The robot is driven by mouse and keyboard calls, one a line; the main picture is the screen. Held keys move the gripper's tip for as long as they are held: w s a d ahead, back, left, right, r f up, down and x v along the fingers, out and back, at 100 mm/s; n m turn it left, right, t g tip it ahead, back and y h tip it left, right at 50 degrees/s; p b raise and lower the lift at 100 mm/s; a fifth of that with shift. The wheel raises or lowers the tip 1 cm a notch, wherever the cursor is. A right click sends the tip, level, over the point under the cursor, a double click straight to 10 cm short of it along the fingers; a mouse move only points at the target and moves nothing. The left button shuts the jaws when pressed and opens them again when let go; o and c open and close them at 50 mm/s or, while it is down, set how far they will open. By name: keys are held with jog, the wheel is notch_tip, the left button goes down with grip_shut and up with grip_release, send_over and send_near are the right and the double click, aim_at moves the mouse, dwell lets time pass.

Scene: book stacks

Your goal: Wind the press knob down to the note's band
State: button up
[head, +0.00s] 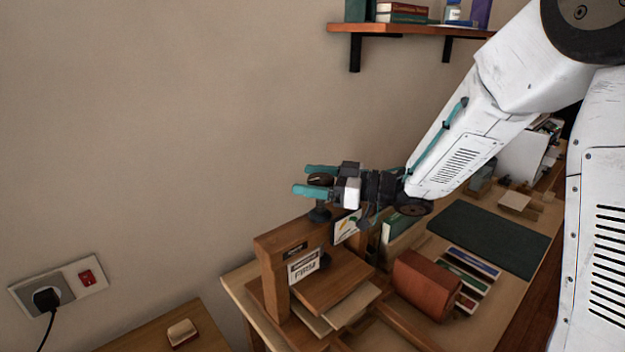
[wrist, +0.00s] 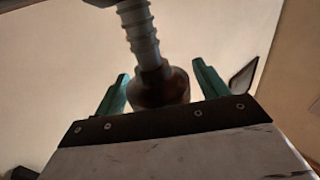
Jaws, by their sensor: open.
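A wooden book press (head: 272,278) stands on the bench, with a dark screw (head: 319,214) rising from its top beam and a dark round knob (head: 320,180) on the screw. A white note (head: 304,266) reading "FIRM" is on the press front. A card with coloured marks (head: 347,227) stands at the beam's right end. My gripper (head: 302,179) is open, its teal fingers either side of the knob. In the wrist view the knob (wrist: 162,88) and ribbed screw (wrist: 141,38) show between the fingers, with gaps visible. The screw's lower end is partly hidden.
A red-brown book block (head: 427,285), a dark green mat (head: 490,239) and several book-like strips (head: 470,270) lie right of the press. A wall shelf (head: 410,30) hangs above. A socket (head: 58,284) and a small block (head: 183,332) are at left.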

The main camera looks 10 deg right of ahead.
jog(key=c, duration=1)
jog(key=shift+o, duration=0.2)
jog(key=shift+t, duration=0.3)
jog(key=m+t+h, duration=0.4)
jog(key=t, duration=0.1)
jog(key=m+t+h, duration=0.2)
jog(key=shift+w+d+r+t, duration=0.1)
jog(key=shift+w+d+t, duration=0.1)
jog(key=shift+w+t, duration=0.15)
jog(key=m+t+h, duration=0.1)
jog(key=m+h, duration=0.1)
jog(key=m+t+h, duration=0.1)
jog(key=m+h, duration=0.1)
jog(key=h, duration=0.1)
jog(key=m+t+h, duration=0.1)
jog(key=h, duration=0.1)
jog(key=shift+w+d+r+m+h, duration=0.1)
jog(key=shift+w+d+m+h, duration=0.2)
jog(key=shift+d+m, duration=0.1)
jog(key=shift+d, duration=0.1)
jog(key=o, duration=1)
jog(key=shift+c, duration=0.2)
